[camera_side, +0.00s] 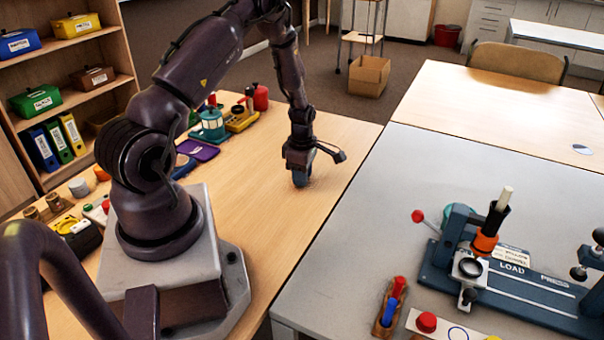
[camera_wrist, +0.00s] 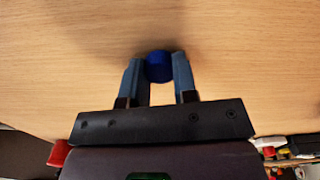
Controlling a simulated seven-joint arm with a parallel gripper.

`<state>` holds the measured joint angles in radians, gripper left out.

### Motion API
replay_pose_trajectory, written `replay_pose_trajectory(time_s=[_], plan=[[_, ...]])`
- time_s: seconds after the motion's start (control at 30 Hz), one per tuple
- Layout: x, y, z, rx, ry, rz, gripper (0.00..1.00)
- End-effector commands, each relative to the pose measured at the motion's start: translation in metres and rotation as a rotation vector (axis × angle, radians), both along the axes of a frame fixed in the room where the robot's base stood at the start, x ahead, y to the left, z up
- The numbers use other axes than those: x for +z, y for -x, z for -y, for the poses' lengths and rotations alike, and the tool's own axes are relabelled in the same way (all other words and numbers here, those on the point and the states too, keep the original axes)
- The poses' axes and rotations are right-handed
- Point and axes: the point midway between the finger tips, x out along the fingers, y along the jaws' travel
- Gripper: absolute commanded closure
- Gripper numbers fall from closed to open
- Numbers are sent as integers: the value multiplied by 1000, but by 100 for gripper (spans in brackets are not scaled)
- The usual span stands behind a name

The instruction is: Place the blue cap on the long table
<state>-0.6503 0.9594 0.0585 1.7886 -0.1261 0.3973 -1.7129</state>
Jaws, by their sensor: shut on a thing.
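The blue cap (camera_wrist: 159,66) is a small dark blue round piece between the two grey-blue fingers of my gripper (camera_wrist: 158,75) in the wrist view. The fingers are shut on its sides. In the side view my gripper (camera_side: 300,180) points down, low over the right part of the long wooden table (camera_side: 262,225). I cannot tell whether the cap touches the tabletop. The cap is not clearly distinct from the fingers in the side view. The wooden surface (camera_wrist: 60,50) fills most of the wrist view.
A grey table (camera_side: 350,240) with a blue fixture (camera_side: 510,285) stands at the right. A teal lantern (camera_side: 212,125), a red canister (camera_side: 260,97) and a purple item (camera_side: 198,150) sit along the wooden table's far left edge. Bare wood surrounds my gripper.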

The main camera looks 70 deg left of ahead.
Motion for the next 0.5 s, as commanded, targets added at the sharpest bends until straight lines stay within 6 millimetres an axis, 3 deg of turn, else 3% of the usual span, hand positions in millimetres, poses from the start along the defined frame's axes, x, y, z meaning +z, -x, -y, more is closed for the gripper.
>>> replay_pose_trajectory(time_s=[0.3,0.33,0.4,0.5], plan=[[-3,0,0,0,0,-1,95],[-3,0,0,0,1,-1,66],[-3,0,0,-1,1,-1,50],[-3,0,0,-1,1,-1,48]])
